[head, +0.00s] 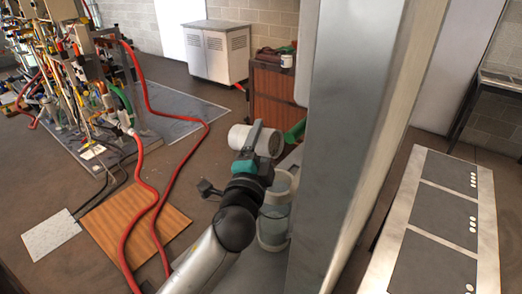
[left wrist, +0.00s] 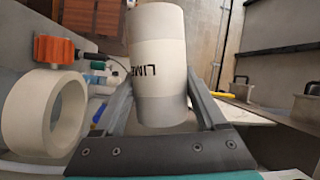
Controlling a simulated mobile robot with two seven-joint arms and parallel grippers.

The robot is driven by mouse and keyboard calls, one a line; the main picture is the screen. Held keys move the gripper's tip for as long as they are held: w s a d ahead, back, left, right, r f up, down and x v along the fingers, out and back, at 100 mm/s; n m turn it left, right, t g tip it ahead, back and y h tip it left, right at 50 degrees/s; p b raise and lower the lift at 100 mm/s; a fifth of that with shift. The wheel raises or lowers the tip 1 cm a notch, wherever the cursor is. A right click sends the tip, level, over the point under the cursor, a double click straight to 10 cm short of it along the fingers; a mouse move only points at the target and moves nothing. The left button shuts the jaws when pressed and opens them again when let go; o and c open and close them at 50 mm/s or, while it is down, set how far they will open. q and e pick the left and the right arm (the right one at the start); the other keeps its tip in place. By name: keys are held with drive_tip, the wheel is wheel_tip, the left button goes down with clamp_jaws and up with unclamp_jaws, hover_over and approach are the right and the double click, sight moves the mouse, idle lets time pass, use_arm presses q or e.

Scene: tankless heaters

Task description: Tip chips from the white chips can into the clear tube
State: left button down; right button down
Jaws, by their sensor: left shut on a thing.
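The white can (head: 238,136) lies tilted nearly on its side in the head view, above the clear tube. The clear tube (head: 274,218), with cream rims, stands upright just below and right of the gripper, partly hidden by my arm. A cream ring (left wrist: 22,115), apparently its rim, shows at left in the left wrist view, apart from the can. Chips are not visible. My right gripper is out of view.
A tall grey post (head: 335,130) stands close right of the tube. A green part (head: 295,131) is beside the can. An orange block (left wrist: 53,48) is above the ring.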

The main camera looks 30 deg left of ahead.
use_arm(q)
drive_tip(key=shift+d+f+m+t+b, duration=0.15)
drive_tip(key=shift+m+t+b, duration=0.15)
drive_tip(key=shift+m+b, duration=0.3)
drive_tip(key=shift+f+m+t+b, duration=0.15)
drive_tip(key=shift+m+t+b, duration=0.15)
drive_tip(key=shift+m+b, duration=0.3)
drive_tip(key=m+b, duration=0.1)
drive_tip(key=d+m+t+h+b, duration=0.1)
drive_tip(key=m, duration=0.1)
drive_tip(key=shift+m, duration=0.3)
drive_tip(key=shift+s+d+r+m+t+h+b, duration=0.15)
drive_tip(key=shift+m+t+h+b, duration=0.25)
drive_tip(key=shift+m, duration=0.6)
drive_tip(key=shift+r, duration=0.1)
idle(2.9)
